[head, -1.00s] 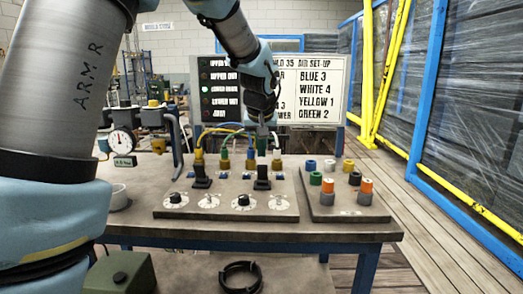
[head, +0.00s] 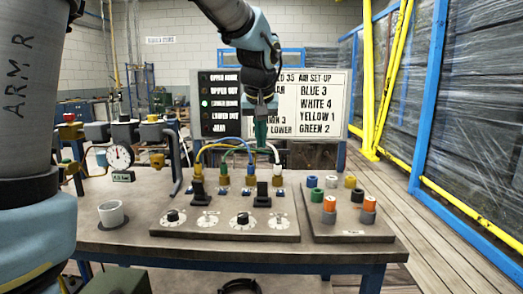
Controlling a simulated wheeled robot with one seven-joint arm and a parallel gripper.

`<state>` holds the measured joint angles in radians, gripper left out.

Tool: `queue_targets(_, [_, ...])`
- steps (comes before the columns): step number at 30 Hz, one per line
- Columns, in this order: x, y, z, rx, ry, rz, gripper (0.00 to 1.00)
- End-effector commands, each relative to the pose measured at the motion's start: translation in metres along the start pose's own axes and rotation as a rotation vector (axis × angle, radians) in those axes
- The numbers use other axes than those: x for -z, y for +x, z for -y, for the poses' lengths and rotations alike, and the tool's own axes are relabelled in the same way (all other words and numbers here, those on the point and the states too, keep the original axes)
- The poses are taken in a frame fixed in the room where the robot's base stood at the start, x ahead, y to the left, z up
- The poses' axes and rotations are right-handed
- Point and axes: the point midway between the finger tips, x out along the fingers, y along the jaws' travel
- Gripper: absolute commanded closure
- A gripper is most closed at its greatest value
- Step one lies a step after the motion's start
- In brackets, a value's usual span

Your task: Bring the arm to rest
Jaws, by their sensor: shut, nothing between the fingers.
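My arm comes in from the top of the head view, and my gripper (head: 261,138) points straight down above the back right of the sloping panel (head: 240,230). The fingers are shut, with dark green at their lower ends. They hang in front of the sign board (head: 325,110) and hide part of its text. The fingertips are close to a white hose end (head: 277,168); I cannot tell whether they touch it. Yellow, blue and white hoses run into coloured fittings on the panel. Two black levers (head: 263,192) and several dials stand in front of them.
A side plate (head: 350,232) with coloured caps lies on the right of the bench (head: 140,238). A pressure gauge (head: 120,156) and pipework stand at the left, with a white cup (head: 111,214) near them. Yellow and blue posts with wrapped racks line the right side. Floor right of the bench is clear.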

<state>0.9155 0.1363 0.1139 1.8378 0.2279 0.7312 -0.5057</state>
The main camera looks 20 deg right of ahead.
Motion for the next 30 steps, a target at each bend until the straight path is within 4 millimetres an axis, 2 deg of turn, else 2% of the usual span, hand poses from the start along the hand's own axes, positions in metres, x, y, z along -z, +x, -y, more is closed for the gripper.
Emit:
queue_targets(6, [-0.002, -0.008, 0.000, 0.000, 0.000, 0.000, 1.00])
queue_targets(20, [-0.004, -0.007, 0.005, 0.003, -0.003, 0.004, 1.00])
queue_targets(23, [-0.012, 0.000, 0.028, 0.017, -0.021, 0.028, 1.00])
queue_targets(26, [-0.033, 0.013, 0.072, 0.040, -0.053, 0.074, 1.00])
queue_targets(30, [-0.086, 0.029, 0.146, 0.070, -0.121, 0.157, 1.00])
